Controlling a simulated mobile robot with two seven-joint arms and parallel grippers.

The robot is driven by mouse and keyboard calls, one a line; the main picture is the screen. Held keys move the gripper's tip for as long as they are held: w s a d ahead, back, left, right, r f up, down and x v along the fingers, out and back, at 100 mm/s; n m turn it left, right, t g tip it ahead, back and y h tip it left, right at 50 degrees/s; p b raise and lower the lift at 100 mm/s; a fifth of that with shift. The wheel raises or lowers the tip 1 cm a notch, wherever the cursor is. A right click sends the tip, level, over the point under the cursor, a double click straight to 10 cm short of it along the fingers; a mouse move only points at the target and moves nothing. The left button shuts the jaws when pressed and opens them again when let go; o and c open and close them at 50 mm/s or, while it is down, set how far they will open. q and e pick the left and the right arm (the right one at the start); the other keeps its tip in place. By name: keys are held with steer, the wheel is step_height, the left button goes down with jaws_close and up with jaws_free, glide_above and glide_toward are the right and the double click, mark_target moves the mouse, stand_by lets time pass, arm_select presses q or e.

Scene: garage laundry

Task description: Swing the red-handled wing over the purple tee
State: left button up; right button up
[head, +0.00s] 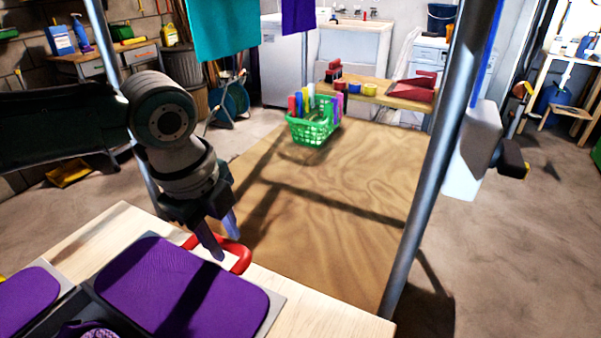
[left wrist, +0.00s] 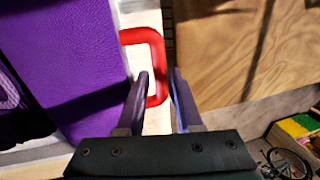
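A purple-topped wing (head: 150,275) with a grey edge lies flat on the pale wooden table, its red handle (head: 243,262) sticking out on the far side. Another purple panel (head: 20,300) lies to its left. Bunched purple cloth (head: 90,329) shows at the bottom edge; I cannot tell how much of the purple is the tee. My left gripper (head: 226,245) is open at the handle. In the left wrist view, the outer bar of the red handle (left wrist: 158,62) appears between the parted fingers (left wrist: 160,85); contact is unclear. My right gripper is out of view.
The pale table (head: 330,318) ends just beyond the handle. Past it is a brown wood-grained surface (head: 330,200) with a green basket (head: 312,130) at its far end. A metal post (head: 425,180) rises at the right. Teal cloth (head: 222,25) hangs above.

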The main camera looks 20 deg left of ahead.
arm_select(q)
steer(key=shift+c, duration=0.2)
jaws_close()
stand_by(1.1)
